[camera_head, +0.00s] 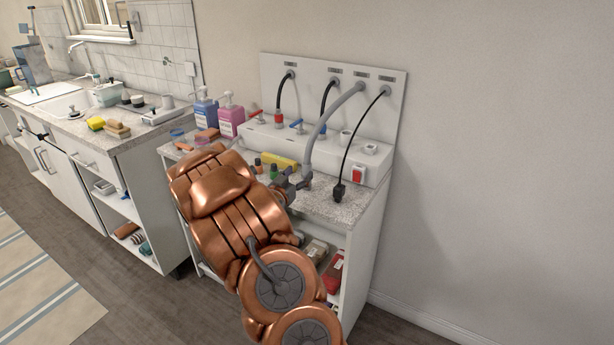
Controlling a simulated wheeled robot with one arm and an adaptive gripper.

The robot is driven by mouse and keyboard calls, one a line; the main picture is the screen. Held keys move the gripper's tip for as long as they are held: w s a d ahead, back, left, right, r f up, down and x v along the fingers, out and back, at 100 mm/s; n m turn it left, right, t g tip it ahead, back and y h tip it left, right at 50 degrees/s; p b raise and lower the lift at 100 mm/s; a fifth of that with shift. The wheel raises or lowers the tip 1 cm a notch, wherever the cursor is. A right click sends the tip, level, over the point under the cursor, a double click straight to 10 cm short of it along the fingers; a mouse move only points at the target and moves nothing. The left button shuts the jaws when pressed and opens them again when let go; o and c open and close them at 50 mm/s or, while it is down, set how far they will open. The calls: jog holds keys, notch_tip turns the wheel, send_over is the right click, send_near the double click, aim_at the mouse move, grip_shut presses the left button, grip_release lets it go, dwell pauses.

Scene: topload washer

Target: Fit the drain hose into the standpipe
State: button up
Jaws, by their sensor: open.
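The grey drain hose (327,118) comes out of the upper back panel, arches over to the left and hangs down in front of the white ledge. Its lower end is near the countertop. My gripper (299,184) is open at that lower end, just above the counter; I cannot tell whether the hose lies between the fingers. A short round pipe opening (346,134) on the ledge, right of the hose, looks like the standpipe. My copper arm hides the left front of the counter.
Two dark hoses (284,90) run to red and blue taps. A black cord with a plug (339,190) hangs at right by a red switch (356,187). Pink and blue bottles (230,118) stand left, a yellow item (279,161) behind my gripper. Boxes fill the shelf below.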

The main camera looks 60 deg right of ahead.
aim_at(305, 172)
jog(key=shift+w+d+f+p, duration=0.1)
jog(key=shift+d+f+p, duration=0.15)
jog(key=shift+d, duration=0.7)
jog(key=shift+d+f+p, duration=0.15)
jog(key=shift+d+p, duration=0.2)
jog(key=shift+d, duration=0.6)
jog(key=shift+w+d+f+p, duration=0.1)
jog(key=shift+d+f+p, duration=0.15)
jog(key=shift+d, duration=0.7)
grip_shut()
